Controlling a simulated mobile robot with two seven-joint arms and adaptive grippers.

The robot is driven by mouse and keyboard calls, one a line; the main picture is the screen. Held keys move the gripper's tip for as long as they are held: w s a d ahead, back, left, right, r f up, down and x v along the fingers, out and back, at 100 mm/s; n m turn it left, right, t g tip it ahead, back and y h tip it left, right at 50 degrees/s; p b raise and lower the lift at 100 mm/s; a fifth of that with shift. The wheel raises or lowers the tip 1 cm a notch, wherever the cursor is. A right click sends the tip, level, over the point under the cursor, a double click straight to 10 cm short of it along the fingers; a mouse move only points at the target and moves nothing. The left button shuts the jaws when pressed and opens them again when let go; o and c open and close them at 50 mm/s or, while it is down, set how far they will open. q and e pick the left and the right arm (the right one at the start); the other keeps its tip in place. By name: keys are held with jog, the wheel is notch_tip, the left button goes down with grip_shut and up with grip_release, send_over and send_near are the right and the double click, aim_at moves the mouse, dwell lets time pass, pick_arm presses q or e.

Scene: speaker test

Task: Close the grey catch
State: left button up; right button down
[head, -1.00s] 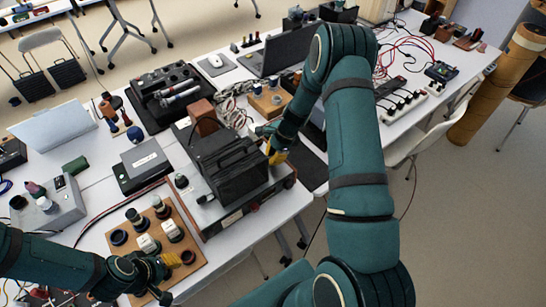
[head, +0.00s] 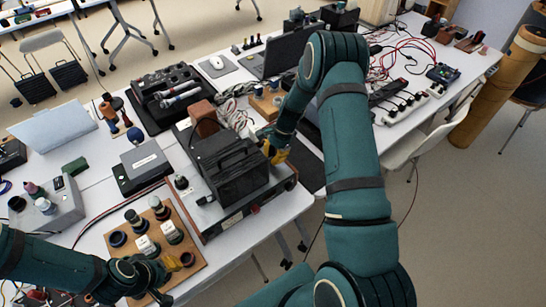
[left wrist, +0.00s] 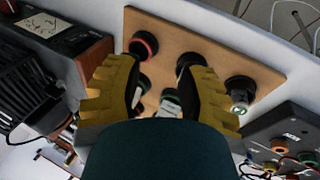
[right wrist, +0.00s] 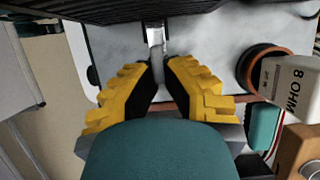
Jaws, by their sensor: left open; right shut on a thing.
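The grey catch (right wrist: 157,62) is a small metallic lever below the edge of a black ribbed case (right wrist: 110,10) in the right wrist view. My right gripper (right wrist: 160,78) has its yellow fingers closed together on the lever's lower end. In the head view my right gripper (head: 277,150) is at the right side of the black case (head: 234,168), and the catch is hidden there. My left gripper (left wrist: 162,112) is open above a wooden board (left wrist: 200,35) with several knobs. A pale switch (left wrist: 169,103) shows between its fingers, apart from them as far as I can tell.
The black case stands on a grey-topped unit (head: 213,222). A white block marked 8 OHM (right wrist: 290,85) and a dark round ring (right wrist: 262,66) are close to my right gripper. A laptop (head: 285,50) and cables lie behind.

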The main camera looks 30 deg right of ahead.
jog(key=shift+s, duration=0.1)
jog(key=c, duration=1.3)
grip_release()
jog(key=shift+c, duration=0.2)
jog(key=v, duration=1.2)
jog(key=shift+f, duration=0.1)
